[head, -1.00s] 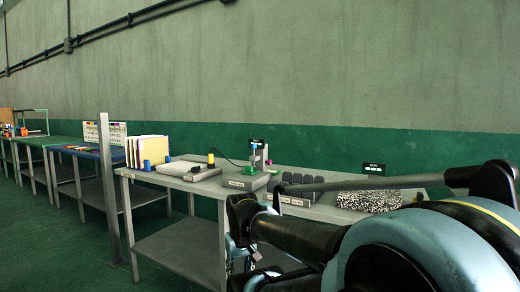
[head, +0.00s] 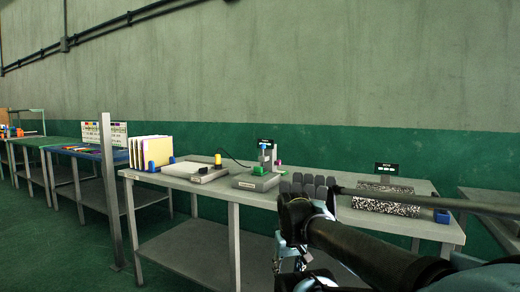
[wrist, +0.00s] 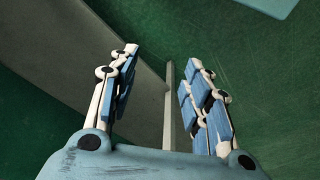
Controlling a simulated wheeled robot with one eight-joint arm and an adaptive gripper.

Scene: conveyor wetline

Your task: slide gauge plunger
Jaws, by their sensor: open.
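The gauge (head: 257,181) stands on the grey bench in the head view. It has a grey base, an upright post with a small blue piece (head: 265,146) near its top and a green piece (head: 259,170) lower down. The plunger is too small to tell apart. My gripper (wrist: 162,75) is open and empty in the wrist view, its two blue-and-white fingers spread over the green floor. In the head view my gripper is low in front of the bench, apart from the gauge and partly hidden by my arm.
A thin post (head: 108,190) stands at the bench's left end. Green floor lies in front.

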